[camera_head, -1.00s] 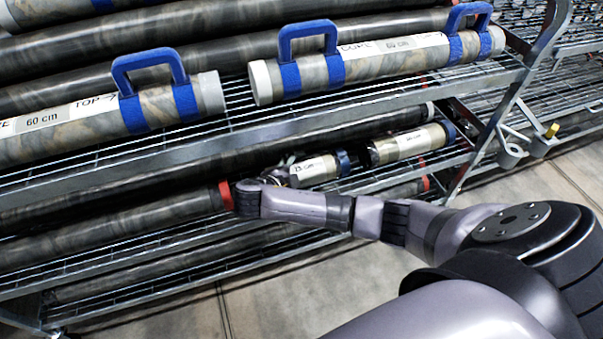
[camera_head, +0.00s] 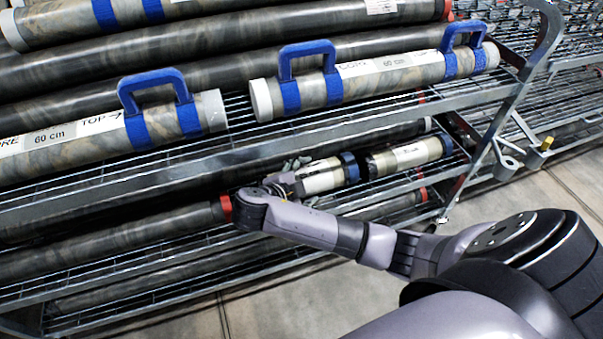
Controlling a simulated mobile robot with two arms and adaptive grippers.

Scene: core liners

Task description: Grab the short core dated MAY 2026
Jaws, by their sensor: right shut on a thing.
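Two short cores with pale labels are on the lower wire shelf, nearly in line. The left short core (camera_head: 320,178) has a blue cap at its right end. The right short core (camera_head: 405,157) also has a blue cap at its right end. Their label writing is too small to read, so I cannot tell which is dated MAY 2026. My right gripper (camera_head: 285,182) is at the left end of the left short core and shut on it. I cannot tell whether the core still touches the shelf. My left gripper is out of view.
On the upper shelf, long cores with blue handles, one at left (camera_head: 60,135) and one at right (camera_head: 390,78), overhang the short cores. A long dark core with a red end (camera_head: 120,235) lies left of my wrist. The shelf's metal post (camera_head: 490,125) stands at right.

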